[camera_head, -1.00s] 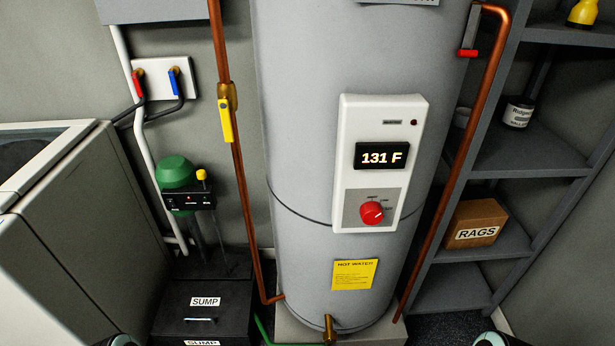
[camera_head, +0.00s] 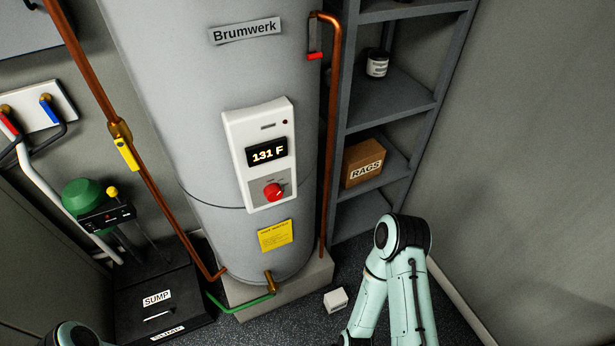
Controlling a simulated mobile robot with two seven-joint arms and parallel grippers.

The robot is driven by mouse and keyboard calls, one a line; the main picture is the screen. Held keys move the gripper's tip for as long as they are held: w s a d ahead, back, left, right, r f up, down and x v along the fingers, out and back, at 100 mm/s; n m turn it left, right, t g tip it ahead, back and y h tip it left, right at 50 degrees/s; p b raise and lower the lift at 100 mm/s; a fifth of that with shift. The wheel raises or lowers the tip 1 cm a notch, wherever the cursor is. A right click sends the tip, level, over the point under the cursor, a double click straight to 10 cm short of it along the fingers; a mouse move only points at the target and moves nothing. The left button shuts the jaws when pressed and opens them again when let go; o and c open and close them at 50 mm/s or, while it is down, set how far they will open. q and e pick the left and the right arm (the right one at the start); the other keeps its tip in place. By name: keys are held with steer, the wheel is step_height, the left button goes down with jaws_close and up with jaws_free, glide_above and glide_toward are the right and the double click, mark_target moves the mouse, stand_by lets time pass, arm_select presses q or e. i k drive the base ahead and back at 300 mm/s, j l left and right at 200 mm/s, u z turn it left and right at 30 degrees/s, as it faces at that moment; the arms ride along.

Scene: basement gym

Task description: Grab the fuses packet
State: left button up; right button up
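I see no packet with a readable fuses label. A small white box (camera_head: 336,299) lies on the dark floor at the lower middle, just right of the water heater's plinth; I cannot read any marking on it. My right arm comes in at the lower right, close beside the white box, and its gripper is out of the frame. Only a bit of my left arm shows at the bottom left edge, and its gripper is out of the frame too.
The water heater (camera_head: 170,90) stands on a plinth (camera_head: 313,272). A copper pipe (camera_head: 330,150) runs down its right side. Grey shelves (camera_head: 388,98) hold a RAGS box (camera_head: 362,162) and a jar (camera_head: 377,63). A black sump box (camera_head: 185,290) stands left. A bare wall is at right.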

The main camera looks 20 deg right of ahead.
mark_target(336, 300)
steer(key=k+z, duration=0.45)
steer(key=k+l+z, duration=0.2)
steer(key=k+z, duration=0.25)
steer(key=i+z, duration=0.3)
steer(key=i, duration=0.45)
steer(key=i+z, duration=0.35)
steer(key=i, duration=0.4)
